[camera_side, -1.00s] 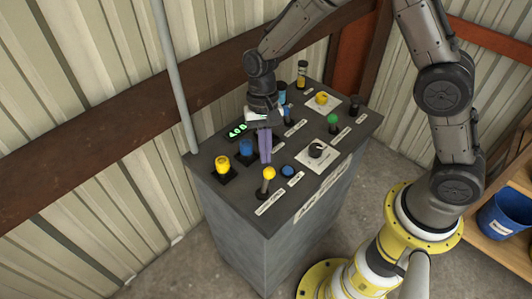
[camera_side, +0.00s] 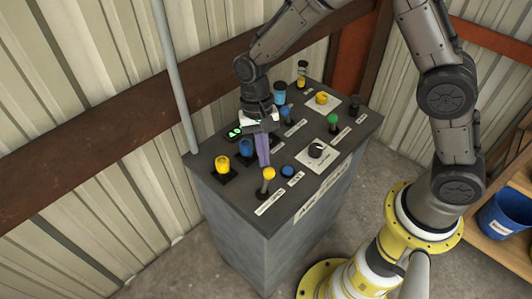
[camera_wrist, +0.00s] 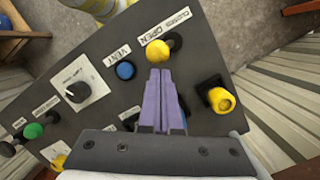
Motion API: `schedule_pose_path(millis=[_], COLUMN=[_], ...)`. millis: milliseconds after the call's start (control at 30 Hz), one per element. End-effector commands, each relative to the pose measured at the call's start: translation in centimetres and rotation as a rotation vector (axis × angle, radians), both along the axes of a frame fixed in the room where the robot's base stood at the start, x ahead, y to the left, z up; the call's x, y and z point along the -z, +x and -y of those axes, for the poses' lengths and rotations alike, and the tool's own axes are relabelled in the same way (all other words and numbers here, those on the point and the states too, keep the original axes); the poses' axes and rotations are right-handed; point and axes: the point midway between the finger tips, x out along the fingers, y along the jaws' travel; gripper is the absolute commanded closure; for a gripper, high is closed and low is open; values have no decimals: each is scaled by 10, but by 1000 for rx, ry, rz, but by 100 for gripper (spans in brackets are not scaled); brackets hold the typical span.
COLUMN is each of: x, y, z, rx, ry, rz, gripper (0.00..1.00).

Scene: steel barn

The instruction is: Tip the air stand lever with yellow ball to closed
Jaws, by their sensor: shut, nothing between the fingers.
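The lever with the yellow ball (camera_side: 268,173) stands near the front corner of the grey console's top. In the wrist view the yellow ball (camera_wrist: 157,51) sits left of its dark base, toward the OPEN end of a label (camera_wrist: 165,28) reading CLOSED and OPEN. My gripper (camera_side: 264,165) is shut and empty, its purple fingers slanting down to the ball. In the wrist view the fingertips (camera_wrist: 161,72) end right beside the ball. I cannot tell whether they touch it.
A blue button (camera_side: 287,171) and a black knob on a white plate (camera_side: 316,150) lie to the right. A yellow control (camera_side: 222,165) and a blue one (camera_side: 246,147) stand left of the fingers. Green and yellow controls stand farther back. A corrugated wall is behind.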

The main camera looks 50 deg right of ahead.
Motion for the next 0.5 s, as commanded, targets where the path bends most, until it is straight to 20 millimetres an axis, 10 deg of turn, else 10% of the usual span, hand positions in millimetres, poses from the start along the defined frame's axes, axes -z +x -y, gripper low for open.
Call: schedule_pose_path(millis=[500], x=[-3], y=[0], z=[-11], rx=[-3], ry=[-103], rz=[-1], gripper=[100])
